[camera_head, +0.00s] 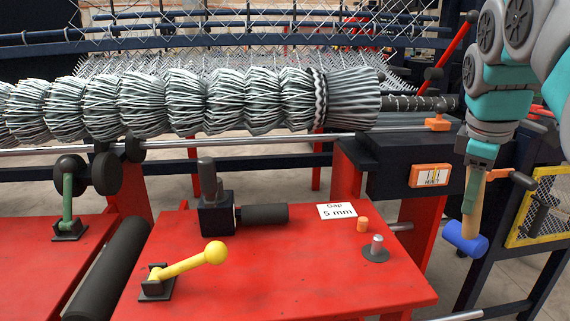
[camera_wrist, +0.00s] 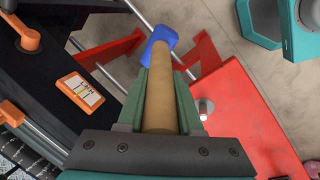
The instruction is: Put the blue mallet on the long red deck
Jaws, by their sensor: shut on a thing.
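The blue mallet has a wooden handle and a blue head (camera_head: 466,244). My gripper (camera_head: 477,172) is shut on its handle, and the mallet hangs head down at the right of the head view. In the wrist view the handle (camera_wrist: 159,90) runs between my gripper's green fingers (camera_wrist: 160,100), with the blue head at the far end. The red deck (camera_head: 310,270) fills the lower middle of the head view. The mallet is to the right of this deck and apart from it. Another red surface (camera_head: 30,262) shows at the left edge.
On the deck are a yellow-knobbed lever (camera_head: 190,262), a black block with a cylinder (camera_head: 216,212), a white "Gap 5 mm" card (camera_head: 337,211), an orange peg (camera_head: 362,224) and a grey peg (camera_head: 376,248). The front middle is clear. A dark box (camera_head: 395,165) stands behind.

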